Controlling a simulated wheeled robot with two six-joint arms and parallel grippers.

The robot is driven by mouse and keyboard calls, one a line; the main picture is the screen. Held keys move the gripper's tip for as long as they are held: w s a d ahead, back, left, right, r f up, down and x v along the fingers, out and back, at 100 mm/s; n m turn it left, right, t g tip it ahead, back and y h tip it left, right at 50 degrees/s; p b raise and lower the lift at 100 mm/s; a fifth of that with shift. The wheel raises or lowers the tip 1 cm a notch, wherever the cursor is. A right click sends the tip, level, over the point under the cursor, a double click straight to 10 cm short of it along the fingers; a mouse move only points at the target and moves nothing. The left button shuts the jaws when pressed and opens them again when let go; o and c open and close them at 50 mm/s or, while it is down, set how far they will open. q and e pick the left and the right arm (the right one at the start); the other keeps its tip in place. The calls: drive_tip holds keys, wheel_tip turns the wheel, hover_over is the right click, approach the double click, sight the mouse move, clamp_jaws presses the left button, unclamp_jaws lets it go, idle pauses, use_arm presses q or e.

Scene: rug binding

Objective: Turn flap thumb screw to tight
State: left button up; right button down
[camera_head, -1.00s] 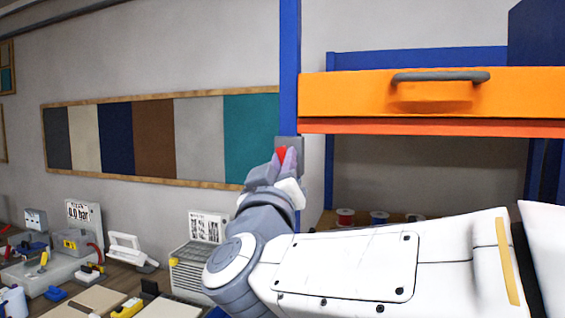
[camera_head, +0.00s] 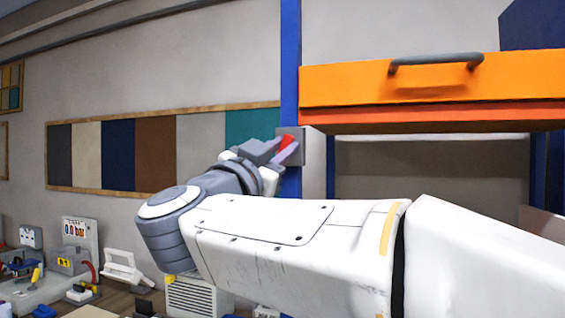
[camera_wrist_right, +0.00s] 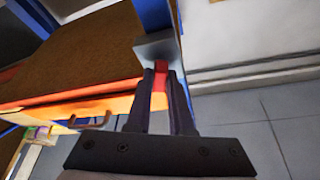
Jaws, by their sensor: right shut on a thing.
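The red thumb screw (camera_head: 286,142) sits on a grey block (camera_head: 300,148) fixed to the blue post (camera_head: 290,60), left of the orange flap (camera_head: 430,85). My right gripper (camera_head: 284,152) is shut on the screw, with a finger on each side of it. The right wrist view also shows the red screw (camera_wrist_right: 159,80) between the two dark fingers (camera_wrist_right: 160,98), in front of the grey plate (camera_wrist_right: 157,47). The fingers hide part of the screw, and I cannot read its setting. My left gripper is not in view.
The orange flap has a dark handle (camera_head: 435,60) and stands close to the right of my gripper. A workbench with a gauge unit (camera_head: 76,230), a white tool (camera_head: 124,268) and a vented box (camera_head: 195,298) is at lower left. Colour panels (camera_head: 118,155) hang on the wall.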

drive_tip(key=m+g+h+b, duration=0.1)
drive_tip(key=m, duration=0.3)
drive_tip(key=shift+a+f, duration=0.15)
drive_tip(key=m+g+h, duration=0.1)
drive_tip(key=m+g, duration=0.1)
drive_tip(key=m, duration=0.1)
drive_tip(key=shift+m, duration=0.3)
drive_tip(key=m, duration=0.1)
drive_tip(key=m+g, duration=0.1)
drive_tip(key=m, duration=0.2)
drive_tip(key=shift+r+g, duration=0.25)
drive_tip(key=shift+g, duration=0.05)
drive_tip(key=m+g+p, duration=0.1)
drive_tip(key=m, duration=0.3)
drive_tip(key=shift+m, duration=0.3)
drive_tip(key=shift+g+y, duration=0.3)
drive_tip(key=c, duration=0.8)
unclamp_jaws()
drive_tip(key=shift+r, duration=0.1)
